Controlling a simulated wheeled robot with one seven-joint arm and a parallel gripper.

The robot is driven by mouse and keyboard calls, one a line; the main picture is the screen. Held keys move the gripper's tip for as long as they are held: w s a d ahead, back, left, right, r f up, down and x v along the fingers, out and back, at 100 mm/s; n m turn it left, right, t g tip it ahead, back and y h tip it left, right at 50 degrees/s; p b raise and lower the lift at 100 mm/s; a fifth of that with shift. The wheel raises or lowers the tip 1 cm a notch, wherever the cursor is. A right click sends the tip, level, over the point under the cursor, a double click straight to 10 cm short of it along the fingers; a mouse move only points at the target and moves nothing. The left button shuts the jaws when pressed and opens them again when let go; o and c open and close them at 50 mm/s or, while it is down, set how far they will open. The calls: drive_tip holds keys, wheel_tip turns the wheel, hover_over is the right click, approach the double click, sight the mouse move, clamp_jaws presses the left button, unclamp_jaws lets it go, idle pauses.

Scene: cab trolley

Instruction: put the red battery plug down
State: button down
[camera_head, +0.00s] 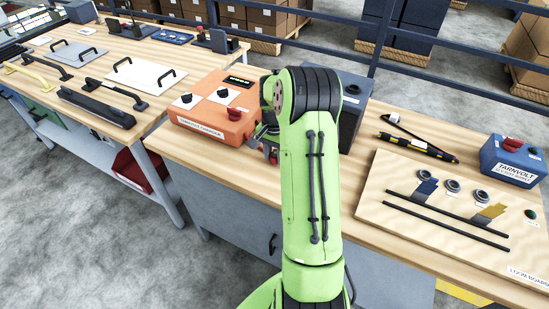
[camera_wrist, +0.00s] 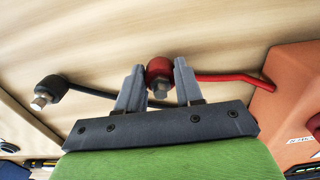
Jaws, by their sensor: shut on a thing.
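The red battery plug (camera_wrist: 160,69) is a round red knob with a metal end, on a red cable (camera_wrist: 232,77) that runs to the orange box (camera_wrist: 288,98). My gripper (camera_wrist: 158,76) is shut on the plug, one grey finger on each side, with wood behind it in the wrist view. The plug's height over the wood is hard to tell. A black plug (camera_wrist: 52,86) on a dark cable shows to the left, apart from the fingers. In the head view, my green arm largely hides the gripper, beside the orange box (camera_head: 214,108).
A dark box (camera_head: 350,115) stands behind my arm. To the right are a wooden board (camera_head: 400,235) with black rods, a blue power supply (camera_head: 515,160) and a black-and-yellow tool (camera_head: 418,146). The left bench (camera_head: 105,50) holds handles and plates.

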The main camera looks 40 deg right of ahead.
drive_tip(key=shift+f, duration=0.3)
drive_tip(key=shift+f, duration=0.1)
drive_tip(key=c, duration=0.7)
unclamp_jaws()
drive_tip(key=shift+c, duration=0.2)
